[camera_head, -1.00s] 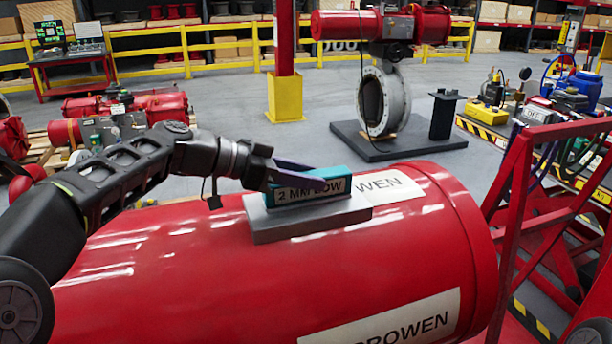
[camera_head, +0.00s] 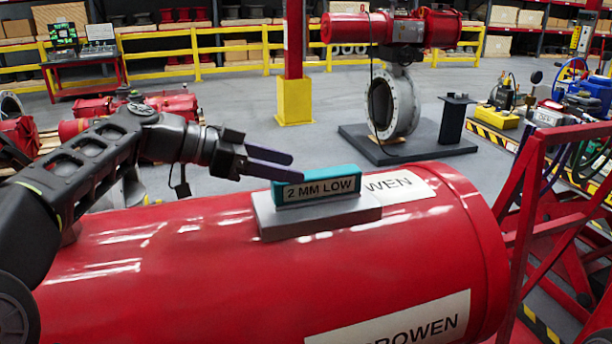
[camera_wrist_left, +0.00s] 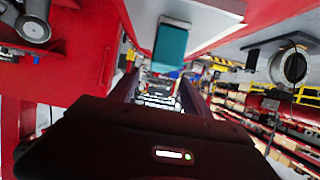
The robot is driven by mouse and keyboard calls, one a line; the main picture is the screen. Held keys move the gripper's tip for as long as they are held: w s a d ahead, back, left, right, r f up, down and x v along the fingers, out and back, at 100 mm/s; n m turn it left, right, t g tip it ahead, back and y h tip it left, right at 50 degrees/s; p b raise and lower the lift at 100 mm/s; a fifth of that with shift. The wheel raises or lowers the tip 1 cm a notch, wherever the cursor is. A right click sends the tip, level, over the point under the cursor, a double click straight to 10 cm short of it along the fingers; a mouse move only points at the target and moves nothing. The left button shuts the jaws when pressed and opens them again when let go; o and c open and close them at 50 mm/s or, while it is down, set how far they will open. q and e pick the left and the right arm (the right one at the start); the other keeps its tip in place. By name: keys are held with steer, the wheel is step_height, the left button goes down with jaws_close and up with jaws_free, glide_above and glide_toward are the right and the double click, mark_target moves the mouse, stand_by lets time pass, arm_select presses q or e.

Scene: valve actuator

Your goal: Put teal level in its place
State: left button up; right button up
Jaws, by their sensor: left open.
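The teal level (camera_head: 316,186), labelled "2 MM LOW", rests on a grey block (camera_head: 322,216) on top of the large red cylinder (camera_head: 250,270). My left gripper (camera_head: 291,166) is open and empty, just left of and slightly above the level, apart from it. In the left wrist view the teal level (camera_wrist_left: 171,45) shows ahead, beyond the open fingers, with nothing between them. My right gripper is in neither view.
A red frame (camera_head: 550,200) stands right of the cylinder. Behind it are a valve (camera_head: 393,105) on a dark base, a yellow-footed column (camera_head: 295,100) and a yellow railing.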

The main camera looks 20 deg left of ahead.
arm_select(q)
steer(key=v, duration=0.5)
steer(key=shift+a+r+b, duration=0.1)
steer(key=shift+a+b, duration=0.05)
steer(key=shift+b, duration=0.15)
stand_by(0.5)
